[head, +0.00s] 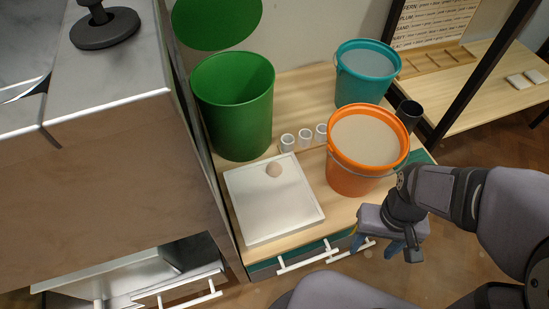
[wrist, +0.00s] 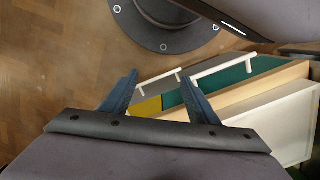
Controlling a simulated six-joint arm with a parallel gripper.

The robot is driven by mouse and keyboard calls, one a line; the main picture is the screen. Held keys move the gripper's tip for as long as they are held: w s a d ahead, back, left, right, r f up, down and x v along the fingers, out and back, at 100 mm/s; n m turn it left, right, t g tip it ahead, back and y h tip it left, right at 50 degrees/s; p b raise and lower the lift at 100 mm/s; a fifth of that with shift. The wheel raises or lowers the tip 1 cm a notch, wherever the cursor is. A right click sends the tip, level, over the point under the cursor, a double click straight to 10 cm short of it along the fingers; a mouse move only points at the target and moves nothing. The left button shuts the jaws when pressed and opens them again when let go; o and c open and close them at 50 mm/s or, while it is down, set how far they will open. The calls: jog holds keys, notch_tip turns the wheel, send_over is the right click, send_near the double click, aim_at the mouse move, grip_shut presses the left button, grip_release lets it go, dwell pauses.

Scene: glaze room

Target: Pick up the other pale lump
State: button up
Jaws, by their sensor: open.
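I see no second lump in either view. My gripper (head: 388,246) hangs in front of the bench, right of the tray and below the orange bucket. Its blue fingers are spread and empty, also in the wrist view (wrist: 157,73). It is well apart from the lump. A pale slab, likely the tray's edge, shows at the right of the wrist view (wrist: 285,120); the lump is not seen there.
An orange bucket (head: 353,180) with pale contents stands between my gripper and the tray's far side. A green bin (head: 235,115), small white cups (head: 304,137), a teal bucket (head: 350,91) and a dark cup (head: 409,113) stand behind. Drawer handles (head: 303,261) project from the bench front.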

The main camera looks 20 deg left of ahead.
aim_at(274, 167)
jog(key=a+r+n+p, duration=0.2)
jog(key=a+p, duration=0.2)
jog(key=a, duration=0.2)
jog(key=a+r+n+h+p, duration=0.1)
jog(key=a+r+n+p, duration=0.1)
jog(key=a+p, duration=0.2)
jog(key=a+r+n+p, duration=0.2)
jog(key=a+p, duration=0.2)
jog(key=a, duration=0.4)
jog(key=shift+w+r+g+h, duration=0.2)
jog(key=shift+w+g+h, duration=0.1)
jog(key=shift+w+h, duration=0.1)
jog(key=shift+t+y, duration=0.4)
jog(key=w+a, duration=0.1)
jog(key=a, duration=0.1)
jog(key=w+a, duration=0.3)
jog(key=shift+a+f, duration=0.3)
jog(key=shift+m+t+y, duration=0.5)
jog(key=shift+m+y, duration=0.1)
jog(key=shift+m, duration=0.3)
jog(key=w+a+r, duration=0.2)
jog(key=w+a, duration=0.1)
jog(key=w+a+r, duration=0.1)
jog(key=a, duration=0.1)
jog(key=shift+w, duration=0.25)
jog(key=shift+w+a+r+m, duration=0.1)
jog(key=shift+a+r+m, duration=0.1)
jog(key=shift+m, duration=0.2)
jog(key=shift+d+m, duration=0.1)
jog(key=shift+m, duration=0.5)
